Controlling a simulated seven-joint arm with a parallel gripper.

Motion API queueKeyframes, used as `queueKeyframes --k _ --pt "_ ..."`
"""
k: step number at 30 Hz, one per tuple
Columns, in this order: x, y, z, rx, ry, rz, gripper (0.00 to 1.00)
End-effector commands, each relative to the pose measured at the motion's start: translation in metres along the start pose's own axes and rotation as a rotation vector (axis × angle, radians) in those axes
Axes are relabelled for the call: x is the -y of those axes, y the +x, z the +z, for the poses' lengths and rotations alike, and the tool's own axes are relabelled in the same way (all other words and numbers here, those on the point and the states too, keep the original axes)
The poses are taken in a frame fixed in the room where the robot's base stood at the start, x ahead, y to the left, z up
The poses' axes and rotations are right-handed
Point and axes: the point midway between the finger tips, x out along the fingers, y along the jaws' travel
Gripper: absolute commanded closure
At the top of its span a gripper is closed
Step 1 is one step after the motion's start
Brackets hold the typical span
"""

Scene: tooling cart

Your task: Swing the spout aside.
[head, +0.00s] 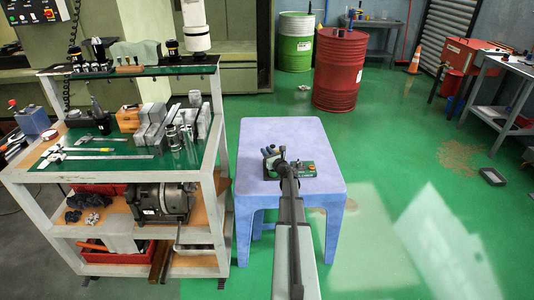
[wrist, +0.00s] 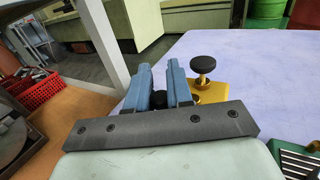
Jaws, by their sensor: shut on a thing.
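My gripper (wrist: 160,70) points across the lilac table top in the wrist view, with its two blue fingers a little apart. A dark rounded piece (wrist: 158,99) sits between the fingers, and they are shut on it. Just right of the right finger is a brass fitting (wrist: 212,92) with a black round knob (wrist: 203,64) on top. The fingers hide its left side, so I cannot see how the held piece joins it. I take the held piece to be part of the spout. In the head view my gripper (head: 268,153) is low over the table, and the fitting is hard to make out.
The lilac table (head: 325,150) is mostly clear around a green, grilled box (wrist: 297,158) close to the right of my gripper. A loaded tooling cart (head: 222,135) stands close on the left. Red (head: 340,75) and green (head: 295,45) drums stand behind.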

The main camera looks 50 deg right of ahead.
Motion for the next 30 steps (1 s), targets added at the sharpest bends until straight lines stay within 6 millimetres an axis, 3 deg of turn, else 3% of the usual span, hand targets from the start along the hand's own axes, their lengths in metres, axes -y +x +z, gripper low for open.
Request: queueKeyframes --k 12,30 --pt "0.0012 0.0070 0.0026 0.007 0.001 -0.201 1.00" --pt "0.0042 0.0106 0.0016 0.001 0.001 -0.355 1.00"
